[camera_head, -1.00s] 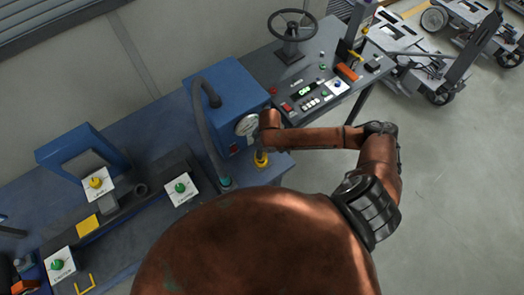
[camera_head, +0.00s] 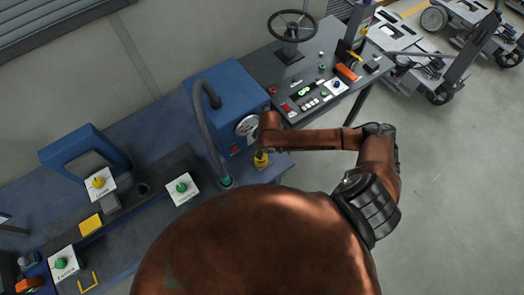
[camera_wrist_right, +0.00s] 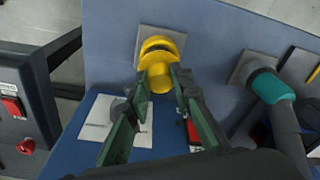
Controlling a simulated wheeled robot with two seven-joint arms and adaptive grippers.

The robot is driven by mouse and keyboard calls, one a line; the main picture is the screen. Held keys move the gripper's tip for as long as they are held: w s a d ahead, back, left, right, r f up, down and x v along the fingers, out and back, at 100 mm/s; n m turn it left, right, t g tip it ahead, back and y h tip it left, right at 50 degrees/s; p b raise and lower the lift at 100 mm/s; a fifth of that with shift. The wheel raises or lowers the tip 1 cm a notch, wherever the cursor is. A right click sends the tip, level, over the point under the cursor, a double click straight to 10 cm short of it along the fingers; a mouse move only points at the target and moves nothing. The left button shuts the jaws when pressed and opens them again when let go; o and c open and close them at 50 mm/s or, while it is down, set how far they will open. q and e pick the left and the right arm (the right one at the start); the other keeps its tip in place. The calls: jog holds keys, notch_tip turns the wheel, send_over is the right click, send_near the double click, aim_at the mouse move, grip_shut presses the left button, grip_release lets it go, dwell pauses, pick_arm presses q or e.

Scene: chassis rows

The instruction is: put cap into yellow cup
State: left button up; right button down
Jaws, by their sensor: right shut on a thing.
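The yellow cup (camera_wrist_right: 163,45) stands on a grey plate at the edge of the blue bench. In the head view, the yellow cup (camera_head: 261,160) shows just below my right wrist. My right gripper (camera_wrist_right: 162,80) has green-padded fingers, shut on a yellow cylindrical piece, which I take to be the cap (camera_wrist_right: 159,78). The cap's far end is at the cup's mouth and overlaps it in the right wrist view; I cannot tell how deep it sits. My left gripper is not in view.
A hose with a teal end (camera_wrist_right: 264,86) stands close right of the cup. A blue box with a gauge (camera_head: 247,125) is beside my right wrist. A control panel (camera_head: 315,95) and a handwheel (camera_head: 292,25) lie beyond. Open floor (camera_head: 450,200) is at right.

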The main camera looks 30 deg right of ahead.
jog(key=shift+f, duration=1.25)
dwell(0.7)
jog(key=shift+f+b, duration=0.45)
jog(key=shift+f, duration=0.25)
jog(key=c, duration=1.6)
grip_release()
jog(key=shift+r, duration=0.15)
jog(key=r, duration=0.7)
jog(key=s+r, duration=0.1)
jog(key=r, duration=0.3)
jog(key=shift+s+d+r, duration=0.1)
jog(key=shift+d+r, duration=0.2)
jog(key=shift+d, duration=0.05)
